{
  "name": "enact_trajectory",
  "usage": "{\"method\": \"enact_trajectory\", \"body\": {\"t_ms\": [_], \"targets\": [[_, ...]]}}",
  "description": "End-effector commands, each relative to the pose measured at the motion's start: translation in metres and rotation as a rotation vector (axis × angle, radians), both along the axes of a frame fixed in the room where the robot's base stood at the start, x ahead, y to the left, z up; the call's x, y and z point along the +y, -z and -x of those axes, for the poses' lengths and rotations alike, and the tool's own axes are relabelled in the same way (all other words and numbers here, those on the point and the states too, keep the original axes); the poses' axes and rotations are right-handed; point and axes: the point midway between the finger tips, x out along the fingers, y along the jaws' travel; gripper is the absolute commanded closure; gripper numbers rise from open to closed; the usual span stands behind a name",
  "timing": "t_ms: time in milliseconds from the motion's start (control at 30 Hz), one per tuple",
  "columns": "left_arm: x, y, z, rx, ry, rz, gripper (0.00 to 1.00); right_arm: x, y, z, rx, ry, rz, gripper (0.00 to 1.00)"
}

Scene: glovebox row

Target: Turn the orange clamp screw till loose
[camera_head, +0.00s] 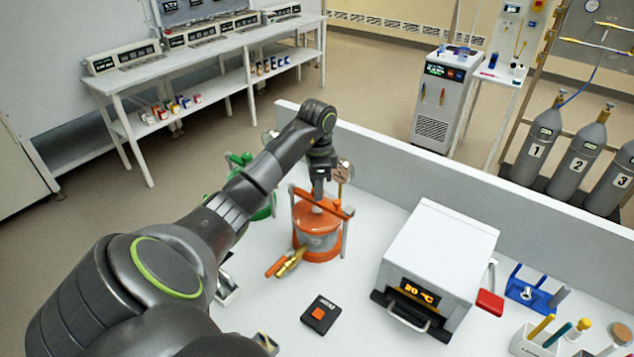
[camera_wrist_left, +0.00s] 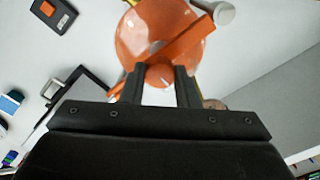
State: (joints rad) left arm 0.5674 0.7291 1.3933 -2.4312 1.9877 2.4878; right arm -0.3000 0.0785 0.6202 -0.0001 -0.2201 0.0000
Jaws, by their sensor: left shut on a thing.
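The orange clamp screw (camera_wrist_left: 160,75) sits at the middle of an orange clamp bar (camera_wrist_left: 192,43) across the lid of an orange-topped pot (camera_head: 318,240). My left gripper (camera_head: 318,194) comes down over the pot from above. In the wrist view its two dark fingers (camera_wrist_left: 160,84) stand on either side of the screw's rounded head and are shut on it. The orange lid (camera_wrist_left: 140,35) shows beneath the bar. The gripper partly hides the screw in the head view. My right gripper is not in view.
A green clamp pot (camera_head: 262,208) stands behind my arm. A brass valve with an orange handle (camera_head: 284,264) juts from the pot's front. A black pad with an orange button (camera_head: 320,314) and a white heater box (camera_head: 440,255) stand nearby. A low wall (camera_head: 420,170) runs behind.

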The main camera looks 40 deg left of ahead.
Motion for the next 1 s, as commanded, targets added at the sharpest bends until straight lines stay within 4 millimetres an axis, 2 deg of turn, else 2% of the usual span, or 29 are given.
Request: {"method": "enact_trajectory", "body": {"t_ms": [500, 533, 667, 1000], "targets": [[-0.0012, 0.0019, 0.0004, 0.002, -0.016, 0.004, 0.95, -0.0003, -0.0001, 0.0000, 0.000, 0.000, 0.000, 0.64], [-0.0012, 0.0019, 0.0003, 0.002, -0.016, 0.004, 0.68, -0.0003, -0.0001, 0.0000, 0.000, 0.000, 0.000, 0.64], [-0.0008, 0.0015, 0.0003, 0.002, -0.016, 0.002, 0.51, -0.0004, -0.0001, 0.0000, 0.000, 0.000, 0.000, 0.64], [0.0016, -0.0030, 0.0000, 0.000, -0.016, 0.000, 0.50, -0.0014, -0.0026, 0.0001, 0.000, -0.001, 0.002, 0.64]]}}
